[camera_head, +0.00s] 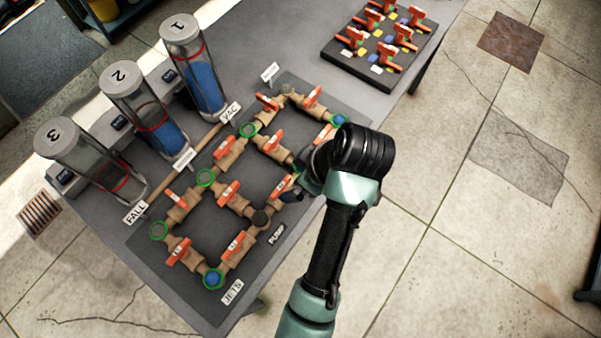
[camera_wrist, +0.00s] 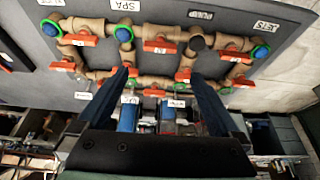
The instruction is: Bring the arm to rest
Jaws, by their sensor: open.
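My arm reaches up from the bottom of the head view, and its wrist hangs over the right edge of the pipe board (camera_head: 345,110). My gripper (camera_wrist: 160,74) is open in the wrist view, with two dark blue fingers apart and nothing between them. The fingers point at the brown pipework (camera_wrist: 160,32) with its orange-handled valves. Whether the fingertips touch a valve I cannot tell. In the head view my wrist hides most of the gripper and part of the board's right side.
Three clear cylinders, numbered 1 (camera_head: 205,80), 2 (camera_head: 148,110) and 3 (camera_head: 95,165), stand along the table's left side. A dark tray (camera_head: 335,55) of spare orange-handled valves lies at the table's far end. The tiled floor (camera_head: 450,200) to the right is clear.

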